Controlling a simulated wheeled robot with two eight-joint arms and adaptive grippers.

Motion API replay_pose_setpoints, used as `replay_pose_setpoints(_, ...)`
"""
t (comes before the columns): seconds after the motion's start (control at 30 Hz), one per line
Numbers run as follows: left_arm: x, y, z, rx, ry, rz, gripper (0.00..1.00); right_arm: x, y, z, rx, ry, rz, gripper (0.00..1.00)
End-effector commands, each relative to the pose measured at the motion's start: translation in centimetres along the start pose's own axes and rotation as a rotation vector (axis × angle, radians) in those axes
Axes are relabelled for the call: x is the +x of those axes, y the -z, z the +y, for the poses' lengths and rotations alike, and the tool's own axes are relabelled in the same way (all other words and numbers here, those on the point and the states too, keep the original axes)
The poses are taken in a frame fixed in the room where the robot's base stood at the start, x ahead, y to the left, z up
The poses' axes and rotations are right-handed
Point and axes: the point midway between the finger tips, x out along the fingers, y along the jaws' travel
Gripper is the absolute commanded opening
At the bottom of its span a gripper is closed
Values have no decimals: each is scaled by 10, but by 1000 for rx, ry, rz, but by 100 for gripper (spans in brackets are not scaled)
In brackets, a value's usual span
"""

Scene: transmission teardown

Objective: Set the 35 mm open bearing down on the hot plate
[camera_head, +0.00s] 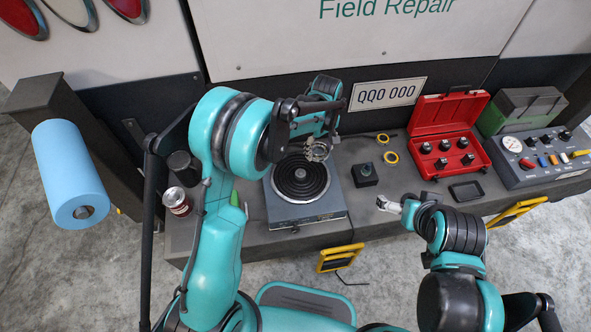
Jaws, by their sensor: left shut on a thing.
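The hot plate (283,212) is a grey box with a round black ringed heating top, standing on the bench in the middle of the view. My left gripper (314,143) is over the back right part of the hot plate, shut on the open bearing (318,152). The bearing is a small pale metal ring, partly hidden by the fingers. I cannot tell whether it touches the heating top.
A dark block with a knob (365,175) and yellow rings (391,157) lie right of the hot plate. Farther right are an open red case (437,143), a black tray (466,191) and a control panel (540,157). A can (178,203) stands left.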

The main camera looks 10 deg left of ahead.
Motion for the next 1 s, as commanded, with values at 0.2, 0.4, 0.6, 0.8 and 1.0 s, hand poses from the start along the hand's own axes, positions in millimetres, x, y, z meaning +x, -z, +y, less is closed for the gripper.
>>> replay_pose_setpoints(0.2, 0, -17, 50, -251, 1, 0, 21, -3, 2, 0, 0, 0, 0, 100)
replay_pose_setpoints(0.4, 15, -10, 37, -307, 1, 0, 21, 3, -2, 0, 0, 0, 0, 100)
replay_pose_setpoints(0.6, 45, 8, -8, -306, 0, 0, 21, 15, -11, 0, 0, 0, 0, 100)
replay_pose_setpoints(0.8, 66, 23, -41, -304, 0, 0, 21, 23, -17, 0, 0, 0, 0, 100)
replay_pose_setpoints(1.0, 74, 26, -51, -300, 0, 0, 21, 25, -18, 0, 0, 0, 0, 100)
